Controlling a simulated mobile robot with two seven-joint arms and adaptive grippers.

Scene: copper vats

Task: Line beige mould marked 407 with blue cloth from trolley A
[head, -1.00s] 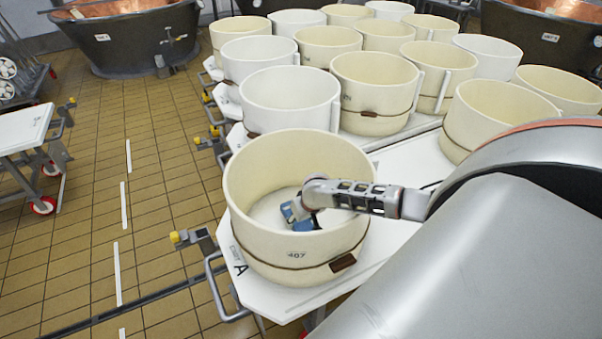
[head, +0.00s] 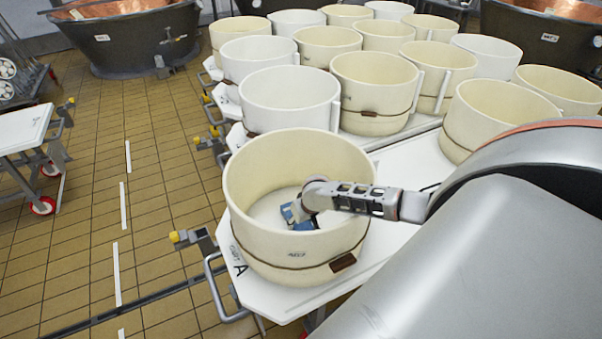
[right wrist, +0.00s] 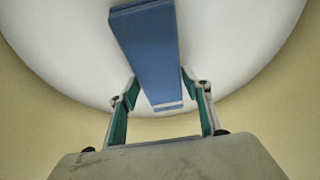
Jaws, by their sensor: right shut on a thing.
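The beige mould marked 407 (head: 250,230) stands upright on the front end of trolley A (head: 241,262), with its dark band and brown tag facing me. My right arm reaches over the mould's right rim, and my right gripper (head: 300,211) is down inside it. The folded blue cloth (head: 287,212) is at the gripper, partly hidden by it. In the right wrist view the cloth (right wrist: 150,45) is a flat blue strip between the two green-padded fingers (right wrist: 160,84), against the pale mould floor. The fingers are shut on it. My left gripper is out of view.
White and beige moulds stand close behind, including a white one (head: 290,100) and a beige one (head: 373,95). Copper vats (head: 130,40) stand at the back. A white-topped trolley (head: 22,130) is at the left. The tiled floor (head: 150,200) between is clear.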

